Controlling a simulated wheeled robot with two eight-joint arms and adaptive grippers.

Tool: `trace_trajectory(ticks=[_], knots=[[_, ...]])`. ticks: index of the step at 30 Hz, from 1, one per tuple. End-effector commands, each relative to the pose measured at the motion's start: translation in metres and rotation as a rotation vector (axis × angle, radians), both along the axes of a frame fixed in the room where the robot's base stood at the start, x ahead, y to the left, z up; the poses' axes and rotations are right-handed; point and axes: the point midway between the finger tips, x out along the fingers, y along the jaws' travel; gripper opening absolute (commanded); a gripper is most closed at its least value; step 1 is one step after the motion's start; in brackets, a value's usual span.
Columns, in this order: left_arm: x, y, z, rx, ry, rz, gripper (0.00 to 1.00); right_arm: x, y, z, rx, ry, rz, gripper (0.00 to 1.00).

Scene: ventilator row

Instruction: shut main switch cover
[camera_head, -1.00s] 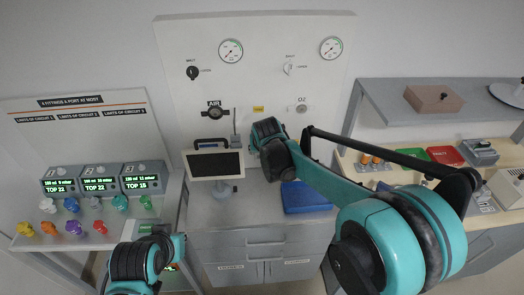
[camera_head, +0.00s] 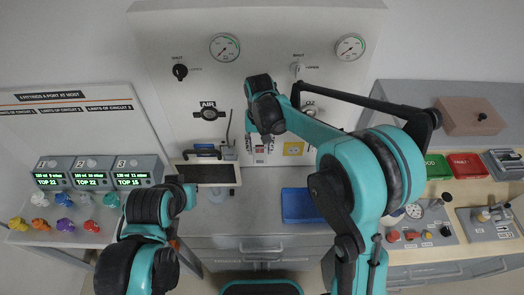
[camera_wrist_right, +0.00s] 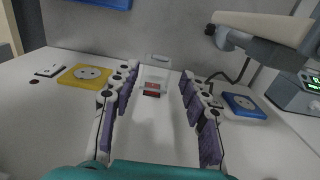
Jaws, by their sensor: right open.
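The main switch shows in the right wrist view as a small red part (camera_wrist_right: 152,93) on a pale surface. A clear, pale cover (camera_wrist_right: 156,74) stands behind it and seems raised, though its exact angle is hard to tell. My right gripper (camera_wrist_right: 152,108) is open, with its purple-padded fingers on either side of the switch and cover, and nothing is held. In the head view my right gripper (camera_head: 261,152) points down in front of the wall panel, between the AIR and O2 ports, and hides the switch. My left arm is at lower left; its fingers do not show.
A yellow socket plate (camera_wrist_right: 85,75) and a blue one (camera_wrist_right: 243,105) flank the fingers. A tilted monitor (camera_head: 210,173) stands left of my right gripper, and a blue tray (camera_head: 300,206) lies to its right. The grey counter (camera_head: 255,212) is clear between them.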

Motion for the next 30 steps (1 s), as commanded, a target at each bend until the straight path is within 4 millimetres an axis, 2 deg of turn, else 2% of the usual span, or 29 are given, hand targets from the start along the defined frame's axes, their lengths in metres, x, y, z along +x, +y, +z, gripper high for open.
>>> trace_trajectory(ticks=[6, 10, 15, 22, 23, 27, 30], knots=[[0.0, 0.0, -0.008, 0.0, 0.0, 0.0, 0.0, 0.001, 0.0, -0.039, 0.0, -0.002, 0.0, 0.45], [0.0, 0.0, -0.011, 0.0, 0.0, 0.0, 0.0, 0.001, 0.0, -0.056, 0.0, -0.003, 0.0, 0.45], [0.0, 0.0, -0.012, 0.0, 0.0, 0.0, 0.0, 0.0, 0.0, -0.065, 0.0, -0.003, 0.0, 0.45], [0.0, 0.0, -0.012, 0.0, 0.0, 0.0, 0.0, 0.001, 0.0, -0.066, 0.0, -0.003, 0.0, 0.45], [0.0, 0.0, -0.012, 0.0, 0.0, 0.0, 0.0, 0.001, 0.0, -0.066, 0.0, -0.003, 0.0, 0.4], [0.0, 0.0, -0.012, 0.0, 0.0, 0.0, 0.0, 0.001, 0.0, -0.066, 0.0, -0.003, 0.0, 0.03], [0.0, 0.0, -0.012, 0.0, 0.0, 0.0, 0.0, 0.001, 0.0, -0.066, 0.0, -0.003, 0.0, 0.0]])
